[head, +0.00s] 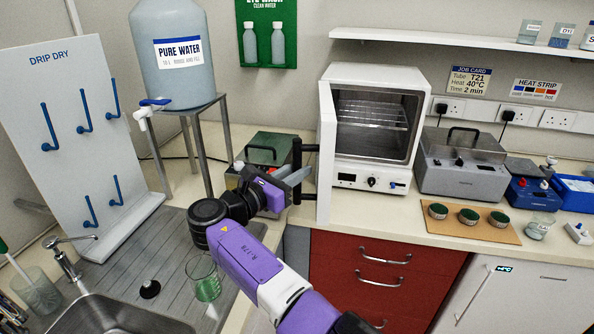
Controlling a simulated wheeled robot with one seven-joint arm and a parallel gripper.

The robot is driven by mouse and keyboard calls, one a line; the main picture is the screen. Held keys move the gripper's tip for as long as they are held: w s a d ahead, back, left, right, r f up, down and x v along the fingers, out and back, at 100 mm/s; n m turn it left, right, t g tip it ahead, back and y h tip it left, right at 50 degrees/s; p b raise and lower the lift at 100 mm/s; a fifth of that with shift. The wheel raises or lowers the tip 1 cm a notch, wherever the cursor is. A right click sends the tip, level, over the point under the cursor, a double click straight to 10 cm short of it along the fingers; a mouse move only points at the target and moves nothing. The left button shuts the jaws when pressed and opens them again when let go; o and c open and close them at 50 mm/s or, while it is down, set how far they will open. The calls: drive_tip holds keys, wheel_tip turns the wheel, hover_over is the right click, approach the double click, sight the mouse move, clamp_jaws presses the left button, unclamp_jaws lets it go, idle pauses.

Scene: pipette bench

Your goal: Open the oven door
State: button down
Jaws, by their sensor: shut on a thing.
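The white oven (345,163) stands on the bench right of centre. Its door (327,150) is swung wide open on the left side and shows nearly edge-on. The oven's inside, with a wire shelf (372,114), is in plain view and looks empty. The door's dark upright handle (297,155) juts to the left of the door. My gripper (297,178) is shut on the lower part of this handle. Its fingertips are partly hidden by the gripper body and the handle.
A green-topped box (272,148) stands close behind my gripper. A water carboy (172,60) on a metal stand and a drip-dry board (75,130) are to the left. A grey lidded device (462,165) stands right of the oven, with a cork mat (440,226) in front.

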drive_tip(key=c, duration=1.3)
unclamp_jaws()
drive_tip(key=b+v, duration=0.1)
drive_tip(key=v, duration=0.6)
drive_tip(key=shift+s+a, duration=0.25)
drive_tip(key=shift+a, duration=0.05)
drive_tip(key=shift+a, duration=0.1)
